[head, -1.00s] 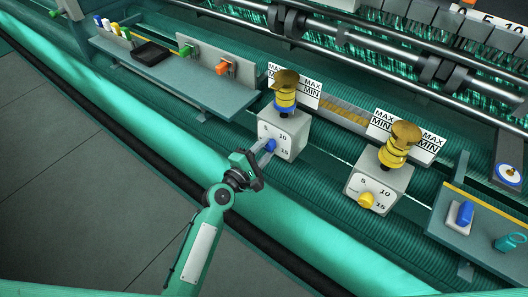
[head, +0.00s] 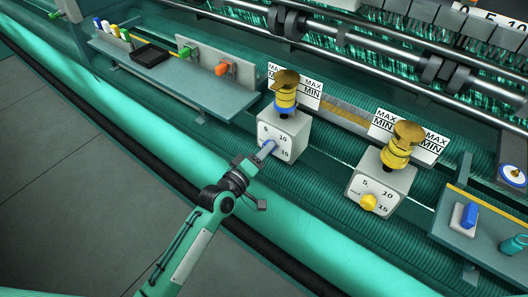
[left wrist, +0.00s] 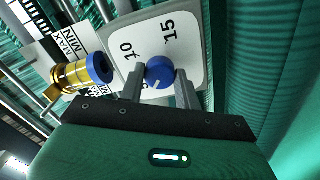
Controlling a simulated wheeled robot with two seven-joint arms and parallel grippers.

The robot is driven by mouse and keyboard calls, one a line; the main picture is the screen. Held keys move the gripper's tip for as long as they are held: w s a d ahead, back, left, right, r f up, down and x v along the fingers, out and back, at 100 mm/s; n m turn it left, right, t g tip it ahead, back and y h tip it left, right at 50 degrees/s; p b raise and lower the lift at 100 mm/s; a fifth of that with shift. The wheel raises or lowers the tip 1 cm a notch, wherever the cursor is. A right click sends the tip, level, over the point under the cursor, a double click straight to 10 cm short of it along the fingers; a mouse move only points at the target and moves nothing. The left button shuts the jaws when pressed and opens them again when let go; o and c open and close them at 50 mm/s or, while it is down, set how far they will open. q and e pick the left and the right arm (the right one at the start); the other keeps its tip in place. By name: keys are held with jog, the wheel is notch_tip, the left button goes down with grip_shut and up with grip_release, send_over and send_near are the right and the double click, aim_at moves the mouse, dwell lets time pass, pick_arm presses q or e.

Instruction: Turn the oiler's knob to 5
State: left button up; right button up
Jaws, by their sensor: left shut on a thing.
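The left oiler is a grey box (head: 284,132) with a blue-banded yellow cup with a brass lid on top. My left gripper (head: 262,156) is at the dial from the front, shut on the blue knob (head: 269,147). In the left wrist view the two fingers (left wrist: 160,88) sit on either side of the blue knob (left wrist: 159,72). My right gripper is not in view.
A second oiler (head: 383,187) with a yellow knob (head: 368,202) stands to the right. A shelf (head: 180,80) with green and orange switches is at the left. A panel with a blue switch (head: 469,214) is at the right. Rollers run behind.

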pick_arm(q)
jog(key=shift+f+m, duration=0.1)
jog(key=shift+m, duration=0.6)
jog(key=o, duration=1)
jog(key=shift+c, duration=0.2)
jog(key=shift+s, duration=0.1)
